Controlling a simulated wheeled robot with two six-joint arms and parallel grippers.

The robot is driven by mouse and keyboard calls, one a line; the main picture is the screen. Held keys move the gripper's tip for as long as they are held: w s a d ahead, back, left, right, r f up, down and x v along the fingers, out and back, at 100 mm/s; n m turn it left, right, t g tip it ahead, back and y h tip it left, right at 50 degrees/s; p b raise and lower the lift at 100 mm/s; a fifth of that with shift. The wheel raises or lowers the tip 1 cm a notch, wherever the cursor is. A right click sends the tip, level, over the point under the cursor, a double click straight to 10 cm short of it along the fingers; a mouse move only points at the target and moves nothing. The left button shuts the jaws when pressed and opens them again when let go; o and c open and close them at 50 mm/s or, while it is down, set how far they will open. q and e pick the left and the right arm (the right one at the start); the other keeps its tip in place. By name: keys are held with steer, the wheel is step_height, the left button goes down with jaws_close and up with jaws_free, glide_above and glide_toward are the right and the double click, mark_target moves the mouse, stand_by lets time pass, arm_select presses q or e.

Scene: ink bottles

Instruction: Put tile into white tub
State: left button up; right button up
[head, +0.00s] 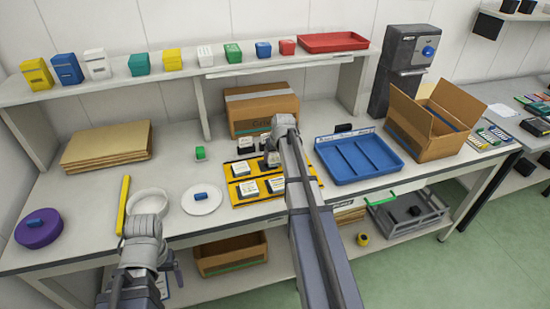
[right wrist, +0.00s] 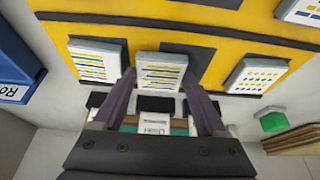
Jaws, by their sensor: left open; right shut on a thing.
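The white tub (head: 150,194) stands at the left front of the table, partly hidden behind my left arm. My left gripper (head: 148,278) is open and empty, low in front of the table edge. My right gripper (head: 271,155) is over the yellow board (head: 240,200); in the right wrist view its fingers (right wrist: 158,82) are shut on a small white-topped block (right wrist: 160,72). I cannot tell whether this block is the tile. Other white-topped blocks (right wrist: 96,60) sit on the board. My arm hides part of the board in the head view.
A white saucer (head: 213,205) with a small blue piece, a yellow bar (head: 123,206) and a purple round container (head: 38,236) are at the left. A blue tray (head: 372,178) and open carton (head: 432,143) are at the right. A small green piece (head: 200,153) lies behind the saucer.

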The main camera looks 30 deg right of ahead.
mark_target(275, 160)
step_height(275, 160, up, 10)
steer(key=p, duration=0.9)
steer(key=shift+f, duration=0.25)
